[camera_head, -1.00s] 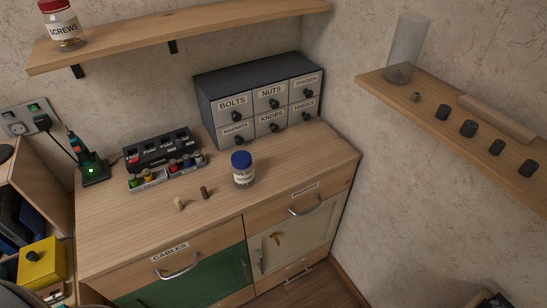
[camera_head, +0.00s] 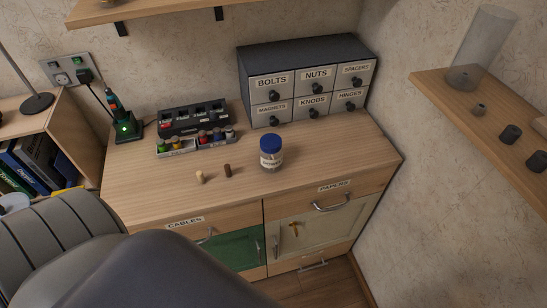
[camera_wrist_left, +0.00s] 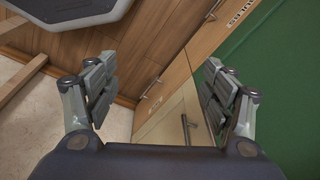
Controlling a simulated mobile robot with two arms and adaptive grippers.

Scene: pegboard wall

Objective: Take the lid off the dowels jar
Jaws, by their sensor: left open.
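The dowels jar (camera_head: 271,158) stands upright on the wooden counter in the head view. It is a clear jar with a pale label, too small to read surely. Its blue lid (camera_head: 270,143) is on top. My left gripper (camera_wrist_left: 160,100) shows in the left wrist view, open and empty, in front of the cabinet fronts below the counter and apart from the jar. In the head view my left arm covers the lower left, and its fingers are hidden. My right gripper is not in view.
A pale dowel (camera_head: 200,177) and a brown dowel (camera_head: 227,170) stand left of the jar. A labelled drawer unit (camera_head: 308,85) is behind it. A black organizer (camera_head: 192,122) and a charger (camera_head: 127,126) stand at the back left. The counter (camera_head: 340,155) right of the jar is clear.

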